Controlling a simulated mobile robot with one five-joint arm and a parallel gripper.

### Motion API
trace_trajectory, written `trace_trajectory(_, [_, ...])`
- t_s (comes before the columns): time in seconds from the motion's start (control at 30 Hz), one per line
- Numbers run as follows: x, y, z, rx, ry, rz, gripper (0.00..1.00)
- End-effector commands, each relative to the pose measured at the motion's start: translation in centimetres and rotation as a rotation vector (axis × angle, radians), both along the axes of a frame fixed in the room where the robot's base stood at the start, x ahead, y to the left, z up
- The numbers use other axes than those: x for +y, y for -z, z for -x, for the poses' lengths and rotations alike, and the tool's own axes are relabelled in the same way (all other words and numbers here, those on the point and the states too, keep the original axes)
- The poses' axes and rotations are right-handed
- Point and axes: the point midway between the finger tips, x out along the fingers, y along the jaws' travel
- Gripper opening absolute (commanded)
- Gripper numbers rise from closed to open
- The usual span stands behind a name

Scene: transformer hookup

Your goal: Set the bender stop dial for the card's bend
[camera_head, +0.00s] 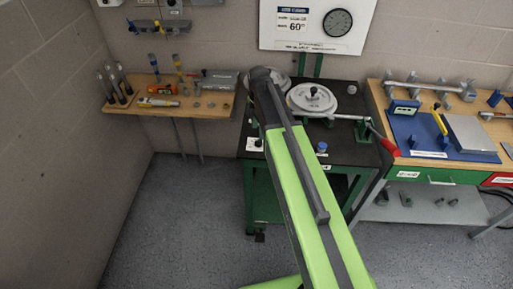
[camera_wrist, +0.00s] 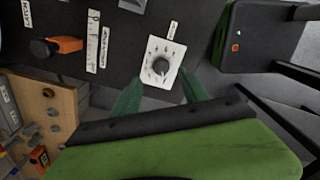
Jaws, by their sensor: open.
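The stop dial (camera_wrist: 160,66) is a dark round knob on a small white plate with marks around it, centred in the upper wrist view. Its pointer setting is too small to read. What looks like the same plate (camera_head: 255,145) shows in the head view at the bench's front left. The card (camera_head: 292,24) on the wall reads 60°. The bender (camera_head: 312,98) has a pale round disc and a red-handled lever. My gripper (camera_wrist: 160,78) is open and empty, its dark green fingers on either side of the dial's near edge; contact is unclear. My arm hides it in the head view.
The black bench top (camera_head: 285,155) carries a blue knob (camera_head: 321,148). A wooden shelf (camera_head: 150,107) with tools is at left, and a wooden workbench (camera_head: 470,115) at right. In the wrist view, a white scale strip (camera_wrist: 93,40) lies left of the dial.

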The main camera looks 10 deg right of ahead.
Motion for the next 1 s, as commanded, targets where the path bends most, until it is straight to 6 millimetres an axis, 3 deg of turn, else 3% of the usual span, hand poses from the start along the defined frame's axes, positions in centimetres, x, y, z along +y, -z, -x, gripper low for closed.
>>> trace_trajectory(0.03, [0.0,2.2,0.0,0.0,0.0,0.0,0.52])
trace_trajectory(0.2, [0.0,5.3,0.0,0.0,0.0,0.0,0.52])
trace_trajectory(0.33, [0.0,6.1,0.0,0.0,0.0,0.0,0.52])
trace_trajectory(0.6, [0.0,5.9,0.0,0.0,0.0,0.0,0.52])
trace_trajectory(1.0, [0.1,5.9,-0.1,-0.002,-0.001,0.0,0.0])
